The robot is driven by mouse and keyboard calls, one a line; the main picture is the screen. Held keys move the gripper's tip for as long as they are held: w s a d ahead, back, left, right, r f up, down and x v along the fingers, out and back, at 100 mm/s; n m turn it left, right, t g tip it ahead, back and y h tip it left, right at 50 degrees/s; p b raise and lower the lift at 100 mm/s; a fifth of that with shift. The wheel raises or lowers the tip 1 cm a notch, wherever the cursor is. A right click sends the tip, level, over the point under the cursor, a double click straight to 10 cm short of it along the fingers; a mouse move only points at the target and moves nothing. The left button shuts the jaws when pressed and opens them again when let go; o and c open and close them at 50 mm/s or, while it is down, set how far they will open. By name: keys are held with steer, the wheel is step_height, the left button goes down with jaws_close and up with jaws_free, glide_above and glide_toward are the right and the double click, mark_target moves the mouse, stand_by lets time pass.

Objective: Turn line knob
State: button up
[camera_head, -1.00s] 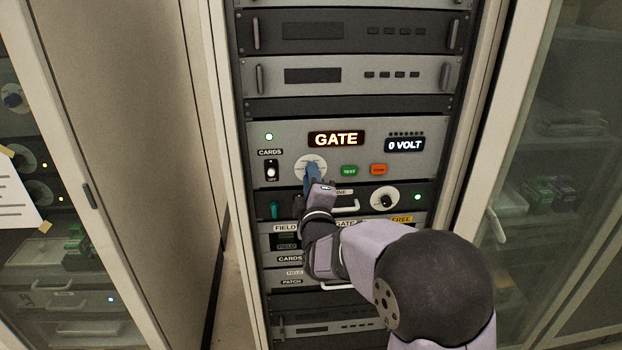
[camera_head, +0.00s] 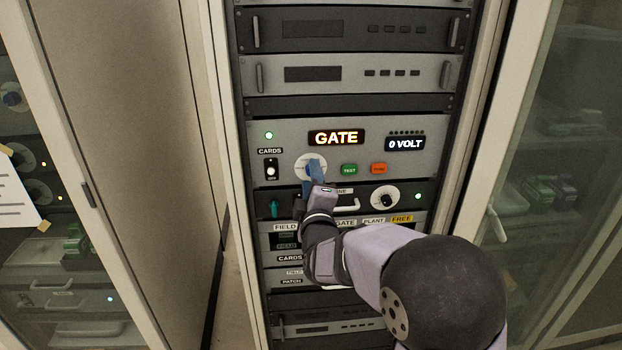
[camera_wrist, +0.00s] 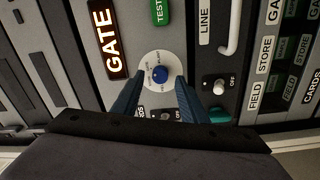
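A round white dial (camera_head: 301,160) sits on the grey panel below the lit GATE display (camera_head: 336,138). In the wrist view the dial (camera_wrist: 150,62) has a blue knob (camera_wrist: 159,73) at its middle and small lettering around it. My gripper (camera_head: 315,168) is in front of the dial and covers part of it. In the wrist view my gripper (camera_wrist: 160,80) is open, with a blue finger on each side of the knob and clear gaps between. Contact with the panel cannot be told.
A green TEST button (camera_head: 349,170) and an orange button (camera_head: 379,169) are just right of the dial. A CARDS switch (camera_head: 271,170) is at its left. Below are a drawer handle (camera_head: 349,204) and a black knob on a white dial (camera_head: 385,197).

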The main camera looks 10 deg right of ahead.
steer(key=s+b, duration=0.2)
steer(key=s, duration=0.4)
steer(key=shift+s, duration=0.15)
steer(key=shift+f, duration=0.1)
steer(key=s+a+f+m+g+y, duration=0.1)
steer(key=s+a+f+m+g, duration=0.1)
steer(key=s+f+m+g, duration=0.65)
steer(key=s+a+f+m+g+y, duration=0.1)
steer(key=s+a+f+g+y, duration=0.3)
steer(key=f, duration=1)
steer(key=s+d+f+m+g+h, duration=0.1)
steer(key=s+d+f+g+h, duration=0.15)
steer(key=s, duration=0.45)
steer(key=s+d+f+m+g+h, duration=0.1)
steer(key=s+d+f+m+g, duration=0.15)
steer(key=s, duration=0.35)
steer(key=s+d+r+m+h, duration=0.1)
steer(key=s+d, duration=0.3)
steer(key=d, duration=0.5)
steer(key=shift+s+m+g, duration=0.2)
steer(key=shift+m+g, duration=0.15)
steer(key=shift+m, duration=0.05)
